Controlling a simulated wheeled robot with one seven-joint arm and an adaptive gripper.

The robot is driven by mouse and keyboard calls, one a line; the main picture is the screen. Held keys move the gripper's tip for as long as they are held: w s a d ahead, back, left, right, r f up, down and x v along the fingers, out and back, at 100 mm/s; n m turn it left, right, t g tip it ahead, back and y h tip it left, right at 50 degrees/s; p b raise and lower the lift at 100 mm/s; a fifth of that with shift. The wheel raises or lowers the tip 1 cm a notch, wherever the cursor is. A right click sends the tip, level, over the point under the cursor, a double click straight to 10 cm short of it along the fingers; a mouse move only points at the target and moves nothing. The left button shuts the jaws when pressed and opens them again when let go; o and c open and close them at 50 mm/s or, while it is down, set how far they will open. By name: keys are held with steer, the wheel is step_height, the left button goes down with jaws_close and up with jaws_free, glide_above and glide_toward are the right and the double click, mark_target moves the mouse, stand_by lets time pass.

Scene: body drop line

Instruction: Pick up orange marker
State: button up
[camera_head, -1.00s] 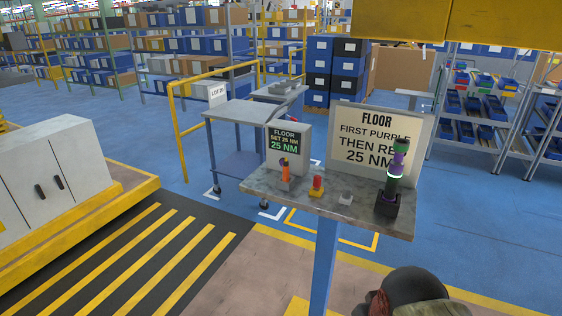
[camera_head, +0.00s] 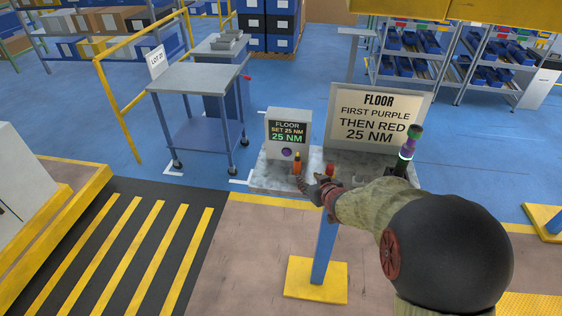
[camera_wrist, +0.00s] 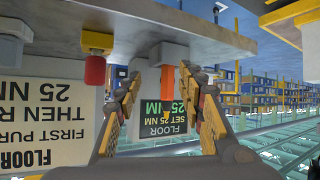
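The orange marker (camera_head: 297,167) stands upright on the small grey shelf (camera_head: 270,178), in front of the small display sign (camera_head: 289,133). My gripper (camera_head: 308,184) reaches to the shelf from the front right, close to the marker. In the wrist view, which is upside down, the orange marker (camera_wrist: 167,82) shows between the two fingers of my gripper (camera_wrist: 163,95). The fingers are apart, with a gap visible on each side of the marker. I cannot tell whether the tips reach past it.
A red-topped piece (camera_head: 330,169) stands just right of the marker; it also shows in the wrist view (camera_wrist: 95,70). A dark tool with purple and green parts (camera_head: 407,148) stands at the shelf's right end. A large sign (camera_head: 378,118) stands behind. A grey cart (camera_head: 200,77) is at back left.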

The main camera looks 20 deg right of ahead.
mark_target(299, 166)
steer(key=shift+t+y, duration=0.4)
steer(key=shift+t, duration=0.4)
steer(key=w, duration=0.1)
steer(key=w+a+r, duration=0.1)
steer(key=w+r, duration=0.1)
steer(key=w, duration=0.1)
steer(key=shift+w+a+r+b, duration=0.1)
steer(key=shift+a+r+b, duration=0.05)
steer(key=shift+b, duration=0.15)
steer(key=x, duration=0.4)
steer(key=shift+d+f+b, duration=0.25)
steer(key=shift+d+b, duration=0.15)
steer(key=shift+w+f, duration=0.1)
steer(key=shift+w, duration=0.25)
steer(key=c, duration=0.3)
jaws_close()
